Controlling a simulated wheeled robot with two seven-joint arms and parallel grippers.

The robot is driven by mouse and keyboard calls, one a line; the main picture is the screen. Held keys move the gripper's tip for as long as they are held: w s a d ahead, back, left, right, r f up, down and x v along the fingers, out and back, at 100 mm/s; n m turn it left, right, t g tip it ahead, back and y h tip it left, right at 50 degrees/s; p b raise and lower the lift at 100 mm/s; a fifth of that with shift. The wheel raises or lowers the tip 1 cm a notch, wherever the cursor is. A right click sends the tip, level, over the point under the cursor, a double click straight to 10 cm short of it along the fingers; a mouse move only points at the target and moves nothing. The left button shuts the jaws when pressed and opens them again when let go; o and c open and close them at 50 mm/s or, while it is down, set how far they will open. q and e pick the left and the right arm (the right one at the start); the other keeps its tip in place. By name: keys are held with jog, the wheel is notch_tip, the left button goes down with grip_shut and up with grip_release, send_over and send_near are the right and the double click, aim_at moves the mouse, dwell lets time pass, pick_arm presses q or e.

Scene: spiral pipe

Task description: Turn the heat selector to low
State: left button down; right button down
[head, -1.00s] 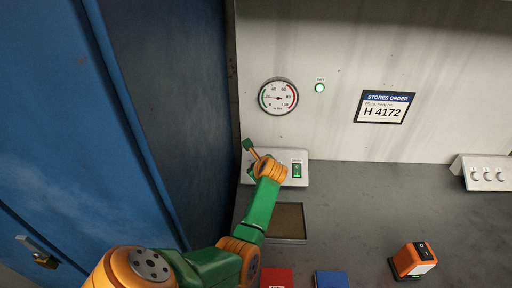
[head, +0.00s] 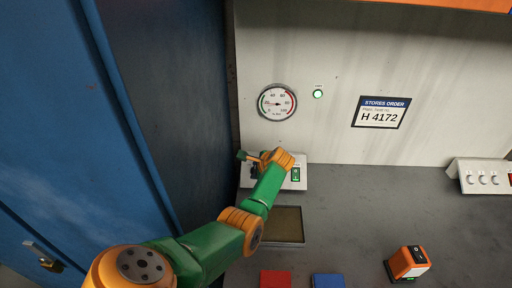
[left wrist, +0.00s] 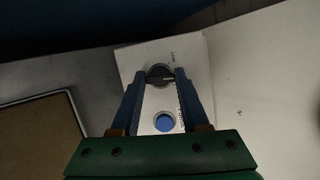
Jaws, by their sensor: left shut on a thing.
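The heat selector looks to be the dark round knob (left wrist: 160,75) with a pale pointer line, on the pale control panel (left wrist: 133,62) in the left wrist view. Its pointer lies roughly toward the right of that picture; the small print beside it is too small to read surely. My left gripper (left wrist: 163,73) is shut on the knob, one blue finger on each side. In the head view the panel (head: 287,184) stands against the back wall, and my left arm hides most of its left half, knob included. My right gripper is not in view.
A blue round button (left wrist: 165,122) sits beside the knob. A shallow tray (head: 302,225) lies in front. A round gauge (head: 277,102) and a lit green lamp (head: 318,94) are on the wall. A blue cabinet (head: 60,120) bounds the left.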

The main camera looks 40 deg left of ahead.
pick_arm(q)
jog(key=n+g+h+b, duration=0.1)
jog(key=n, duration=0.4)
jog(key=shift+f, duration=0.1)
jog(key=shift+a+n+g+h+b, duration=0.15)
jog(key=shift+n+h+b, duration=0.3)
jog(key=shift+n, duration=0.7)
jog(key=shift+d+n+g+h+b, duration=0.15)
jog(key=shift+n+h+b, duration=0.3)
jog(key=shift+n, duration=0.7)
jog(key=shift+a, duration=0.1)
jog(key=shift+c, duration=2)
grip_release()
jog(key=shift+a, duration=0.1)
